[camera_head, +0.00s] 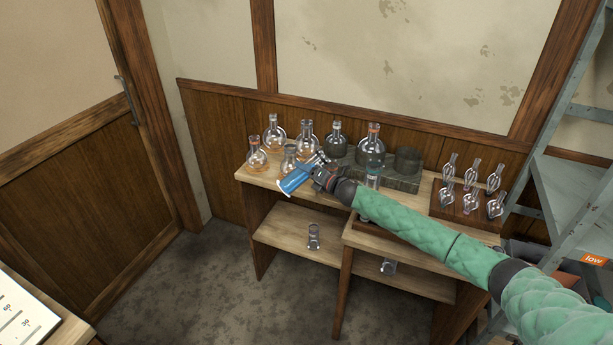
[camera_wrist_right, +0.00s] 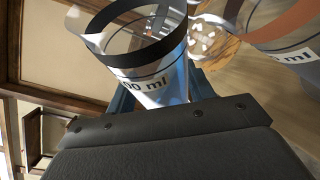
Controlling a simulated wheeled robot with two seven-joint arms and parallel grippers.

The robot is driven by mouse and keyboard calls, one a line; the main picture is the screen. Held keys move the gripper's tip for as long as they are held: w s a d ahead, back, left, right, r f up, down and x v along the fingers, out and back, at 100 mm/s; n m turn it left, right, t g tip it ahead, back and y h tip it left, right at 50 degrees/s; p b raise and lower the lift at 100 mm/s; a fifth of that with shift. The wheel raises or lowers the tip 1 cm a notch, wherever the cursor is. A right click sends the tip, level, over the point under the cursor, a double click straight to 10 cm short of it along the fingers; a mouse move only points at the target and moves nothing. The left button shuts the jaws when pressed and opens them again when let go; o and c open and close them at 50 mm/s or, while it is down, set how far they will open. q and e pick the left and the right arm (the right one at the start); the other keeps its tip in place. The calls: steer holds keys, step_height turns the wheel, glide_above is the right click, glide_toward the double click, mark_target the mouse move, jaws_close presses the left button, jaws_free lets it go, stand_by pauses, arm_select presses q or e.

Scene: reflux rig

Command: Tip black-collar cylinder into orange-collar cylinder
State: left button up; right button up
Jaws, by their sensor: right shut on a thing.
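My right gripper (camera_head: 300,178) is shut on the black-collar cylinder above the left part of the wooden bench. In the right wrist view the black-collar cylinder (camera_wrist_right: 150,62) is clear, tilted, with a black band near its rim, an "ml" label and bluish contents or tint low down. The orange-collar cylinder (camera_wrist_right: 290,42) is close beside it at the right edge, partly cut off. I cannot tell whether the two rims touch, or whether anything is flowing. In the head view the blue part at the gripper hides details, and I cannot pick out the orange-collar cylinder. My left gripper is out of view.
Several round flasks (camera_head: 273,137) stand along the back of the bench (camera_head: 262,175), close to my gripper. A dark rack (camera_head: 400,182) and a tray of small glassware (camera_head: 466,212) stand farther right. The floor at left is clear.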

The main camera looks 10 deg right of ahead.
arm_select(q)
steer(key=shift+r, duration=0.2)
arm_select(e)
steer(key=shift+r, duration=0.1)
steer(key=shift+r+m+t+b, duration=0.3)
steer(key=shift+r+m+b, duration=0.1)
steer(key=shift+m, duration=0.2)
steer(key=shift+s+a+r+p, duration=0.1)
steer(key=shift+s+a+p, duration=0.15)
steer(key=shift+p, duration=0.4)
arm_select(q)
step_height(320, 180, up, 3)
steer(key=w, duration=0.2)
arm_select(e)
steer(key=shift+p, duration=0.3)
steer(key=shift+w+d+p, duration=0.25)
steer(key=shift+d+p, duration=0.05)
steer(key=shift+p, duration=0.3)
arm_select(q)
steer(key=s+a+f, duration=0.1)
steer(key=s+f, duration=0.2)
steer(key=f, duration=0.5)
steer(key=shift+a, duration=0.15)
arm_select(e)
steer(key=shift+r+m, duration=0.2)
steer(key=shift+m, duration=0.2)
steer(key=shift+r+y, duration=0.1)
steer(key=shift+y, duration=0.2)
